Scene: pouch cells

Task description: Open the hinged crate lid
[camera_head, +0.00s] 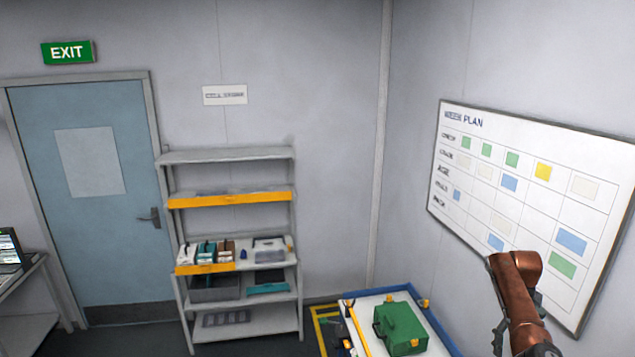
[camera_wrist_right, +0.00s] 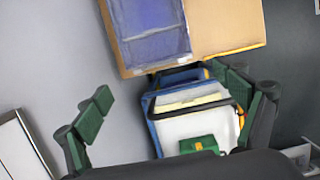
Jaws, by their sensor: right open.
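A green box (camera_head: 400,328) with what look like a dark handle and latches sits on a white-topped, blue-edged table (camera_head: 442,330) at the bottom right of the head view. Its lid looks shut. What looks like the same green box (camera_wrist_right: 198,145) shows small at the bottom middle of the right wrist view, partly hidden by my wrist. My right gripper (camera_wrist_right: 165,92) is open, its green-padded fingers wide apart with nothing held between them. It is well away from the green box. My left gripper is not in view.
A grey shelf rack (camera_head: 225,157) with boxes and trays stands left of the table. A blue door (camera_head: 90,235) and a whiteboard (camera_head: 530,200) are on the walls. In the wrist view a tan board or carton (camera_wrist_right: 228,28) bears a blue item (camera_wrist_right: 148,30).

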